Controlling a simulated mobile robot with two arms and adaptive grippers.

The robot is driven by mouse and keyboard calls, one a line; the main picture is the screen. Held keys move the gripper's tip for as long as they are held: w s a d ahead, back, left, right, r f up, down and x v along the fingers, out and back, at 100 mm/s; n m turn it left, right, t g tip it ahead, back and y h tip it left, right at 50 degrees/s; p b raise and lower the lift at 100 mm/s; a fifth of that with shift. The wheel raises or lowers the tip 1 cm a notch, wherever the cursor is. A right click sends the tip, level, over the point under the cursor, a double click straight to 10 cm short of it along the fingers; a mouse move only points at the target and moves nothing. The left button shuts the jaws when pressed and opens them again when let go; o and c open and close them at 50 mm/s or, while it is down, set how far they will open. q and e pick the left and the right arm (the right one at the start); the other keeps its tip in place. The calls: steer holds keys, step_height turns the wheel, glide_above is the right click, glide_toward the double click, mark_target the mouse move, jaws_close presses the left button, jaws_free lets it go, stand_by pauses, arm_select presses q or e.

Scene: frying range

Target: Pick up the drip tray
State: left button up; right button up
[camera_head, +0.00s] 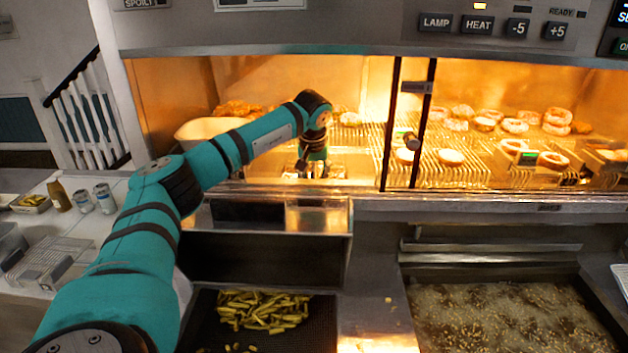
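My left arm reaches from the lower left into the lit warming cabinet. My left gripper (312,169) points down at the cabinet floor, low over a small shallow metal tray (338,170) that may be the drip tray. The gripper hides part of this tray. The fingers are small and dark, so I cannot tell whether they are open, shut or touching it. My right gripper is not in view.
A pale tub (200,130) of fried food stands left of the gripper. Wire racks (470,160) with several rings are right, behind a dark door frame (389,125). Below are fries (263,310) in a dark basin and a bubbling fryer (505,315).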

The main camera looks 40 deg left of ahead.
arm_select(q)
jaws_close()
steer(key=shift+r, duration=0.2)
stand_by(0.3)
